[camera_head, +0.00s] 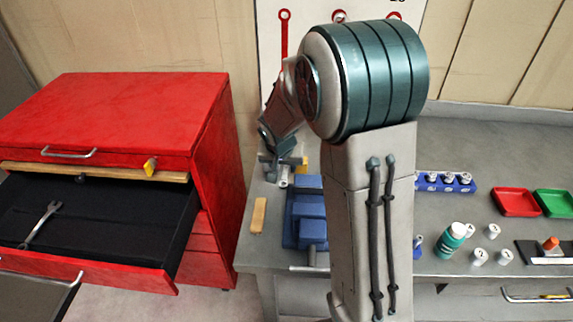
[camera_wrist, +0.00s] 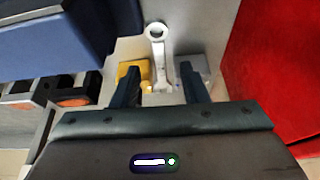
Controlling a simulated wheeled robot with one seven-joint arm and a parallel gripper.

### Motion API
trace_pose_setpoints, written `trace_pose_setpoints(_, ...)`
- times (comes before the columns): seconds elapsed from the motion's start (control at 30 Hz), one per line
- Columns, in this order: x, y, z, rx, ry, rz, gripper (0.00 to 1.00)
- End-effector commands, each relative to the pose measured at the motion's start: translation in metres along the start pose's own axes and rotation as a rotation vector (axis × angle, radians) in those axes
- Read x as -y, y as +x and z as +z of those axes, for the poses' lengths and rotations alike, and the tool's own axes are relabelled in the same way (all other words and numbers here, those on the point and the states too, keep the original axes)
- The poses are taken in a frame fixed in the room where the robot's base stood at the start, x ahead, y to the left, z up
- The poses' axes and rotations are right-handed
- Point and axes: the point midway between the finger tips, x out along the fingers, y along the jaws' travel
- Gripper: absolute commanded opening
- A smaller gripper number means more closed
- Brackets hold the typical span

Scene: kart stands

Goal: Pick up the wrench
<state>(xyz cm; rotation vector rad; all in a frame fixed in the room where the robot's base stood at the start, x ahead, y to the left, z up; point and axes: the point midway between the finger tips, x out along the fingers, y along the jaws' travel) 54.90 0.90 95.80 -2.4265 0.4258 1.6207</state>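A metal wrench (camera_wrist: 161,70) shows in the wrist view between my fingers, its ring end pointing away from my palm. My gripper (camera_wrist: 160,78) is open, with a visible gap between each finger and the wrench. Whether the fingers are level with the wrench is hard to tell. A second wrench-like tool (camera_head: 40,224) lies in the open black-lined drawer of the red cabinet (camera_head: 110,105).
A yellow block (camera_wrist: 134,69) and a grey block (camera_wrist: 192,66) flank the wrench. A blue vise (camera_head: 308,210) stands close by on the grey bench (camera_head: 450,205). The red cabinet rises beside the bench's left edge. Red (camera_head: 515,202) and green trays sit far right.

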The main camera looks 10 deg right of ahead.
Motion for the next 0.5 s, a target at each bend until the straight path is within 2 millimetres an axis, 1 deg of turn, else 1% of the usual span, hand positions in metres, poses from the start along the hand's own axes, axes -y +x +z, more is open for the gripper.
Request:
trace_pose_setpoints(0.13, -0.001, 0.012, -0.001, 0.004, -0.001, 0.002, 0.40)
trace_pose_setpoints(0.4, -0.001, 0.044, -0.003, 0.001, 0.000, 0.002, 0.40)
trace_pose_setpoints(0.5, -0.001, 0.049, -0.003, 0.000, 0.000, 0.001, 0.40)
